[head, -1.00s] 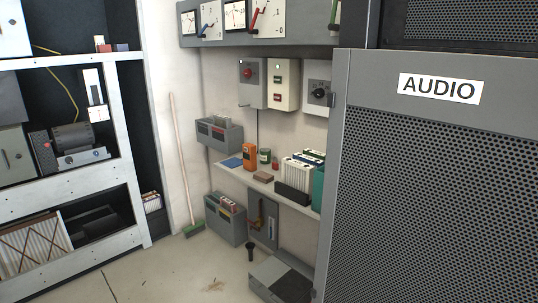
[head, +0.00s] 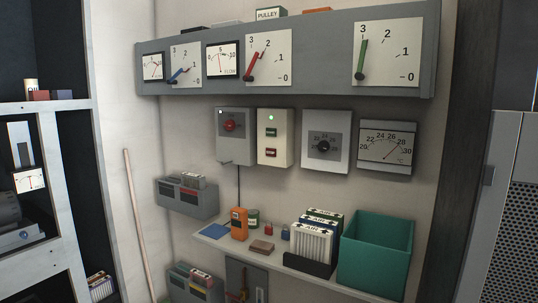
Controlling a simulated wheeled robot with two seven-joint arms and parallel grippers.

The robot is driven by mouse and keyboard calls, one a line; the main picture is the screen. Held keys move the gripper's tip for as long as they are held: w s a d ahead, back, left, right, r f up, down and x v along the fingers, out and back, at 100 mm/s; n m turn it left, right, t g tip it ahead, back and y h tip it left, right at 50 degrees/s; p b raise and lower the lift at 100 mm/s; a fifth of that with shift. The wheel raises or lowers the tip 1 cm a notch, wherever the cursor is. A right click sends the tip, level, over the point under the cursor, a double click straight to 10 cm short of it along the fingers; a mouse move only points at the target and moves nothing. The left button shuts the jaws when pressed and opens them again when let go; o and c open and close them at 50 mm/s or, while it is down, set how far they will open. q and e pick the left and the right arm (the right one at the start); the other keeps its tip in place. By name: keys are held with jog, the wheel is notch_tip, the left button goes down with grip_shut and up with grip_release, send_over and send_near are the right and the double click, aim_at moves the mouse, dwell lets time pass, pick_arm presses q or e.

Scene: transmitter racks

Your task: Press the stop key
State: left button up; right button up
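A cream control box (head: 282,143) hangs on the wall near the middle of the head view. It carries a small lit green lamp (head: 271,118) at the top, a green key (head: 271,132) below it and a red key (head: 271,153) at the bottom. The lettering on the keys is too small to read, so I cannot tell by label which is the stop key. Neither of my grippers shows in the view, and nothing covers the box.
A grey box with a red knob (head: 230,125) is left of the control box, a dial box (head: 323,146) right of it. A gauge panel (head: 330,40) hangs above. A shelf (head: 270,262) below holds filters and a teal bin (head: 378,255). A perforated cabinet (head: 515,230) stands right.

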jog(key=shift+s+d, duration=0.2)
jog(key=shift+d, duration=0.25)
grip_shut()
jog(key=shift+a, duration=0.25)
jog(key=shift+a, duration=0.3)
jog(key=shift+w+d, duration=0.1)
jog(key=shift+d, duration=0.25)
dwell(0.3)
